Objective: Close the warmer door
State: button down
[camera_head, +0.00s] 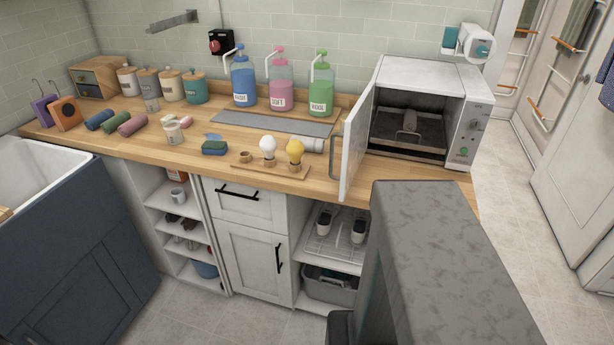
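The white warmer (480,115) stands at the right end of the wooden counter. Its door (353,150) is open, hinged on the left side of the opening and swung out toward the front of the counter. A bar handle (334,158) shows on the door's outer face. My gripper is not in view.
Several pump bottles (280,85) stand behind. A large grey block (440,250) fills the foreground, hiding the counter edge below the warmer.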

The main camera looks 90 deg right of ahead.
aim_at(355, 136)
jog(key=u, duration=0.3)
jog(key=k, duration=0.1)
jog(key=z, duration=0.4)
jog(key=i, duration=0.75)
jog(key=z, duration=4.1)
jog(key=i, duration=0.1)
jog(key=u, duration=2.75)
